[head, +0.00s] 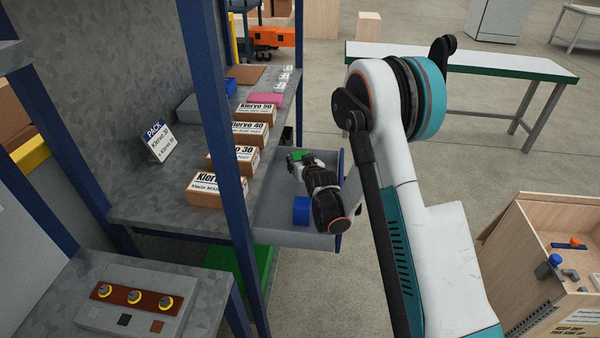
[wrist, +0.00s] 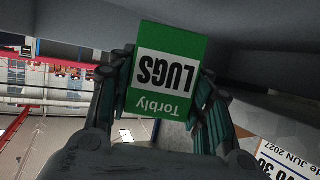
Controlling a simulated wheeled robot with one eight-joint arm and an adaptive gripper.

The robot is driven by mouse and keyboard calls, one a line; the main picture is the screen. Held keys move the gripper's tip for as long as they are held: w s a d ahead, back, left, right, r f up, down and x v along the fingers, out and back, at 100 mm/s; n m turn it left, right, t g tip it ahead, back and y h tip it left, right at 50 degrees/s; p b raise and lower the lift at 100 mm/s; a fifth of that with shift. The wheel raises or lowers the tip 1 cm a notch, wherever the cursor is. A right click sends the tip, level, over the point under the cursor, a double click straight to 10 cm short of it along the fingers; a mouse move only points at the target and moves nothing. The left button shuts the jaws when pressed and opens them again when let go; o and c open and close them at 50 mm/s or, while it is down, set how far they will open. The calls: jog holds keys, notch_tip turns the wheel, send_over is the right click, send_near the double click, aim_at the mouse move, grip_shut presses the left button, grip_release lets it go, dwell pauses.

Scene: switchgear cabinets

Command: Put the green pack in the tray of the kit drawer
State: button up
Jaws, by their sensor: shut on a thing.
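The green pack (wrist: 164,70) has a white label reading "Torbly LUGS", upside down in the wrist view. My gripper (wrist: 165,95) is shut on it, with a finger on each side. In the head view a small part of the green pack (head: 297,155) shows at the tip of my gripper (head: 300,163). The grey kit drawer (head: 272,215) is pulled out below the bench. My gripper appears over the drawer's far part. My wrist hides part of the drawer, and I cannot tell if the pack touches anything.
A blue block (head: 301,210) shows at the drawer's near part. Several brown Klervo boxes (head: 215,188) line the bench edge beside the drawer. A blue rack post (head: 222,130) stands left of it. A wooden crate (head: 555,250) stands at right; open floor lies between.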

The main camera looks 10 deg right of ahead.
notch_tip(320, 180, down, 4)
jog(key=shift+r+b, duration=0.1)
jog(key=shift+b, duration=0.55)
jog(key=o, duration=1.2)
jog(key=shift+c, duration=0.2)
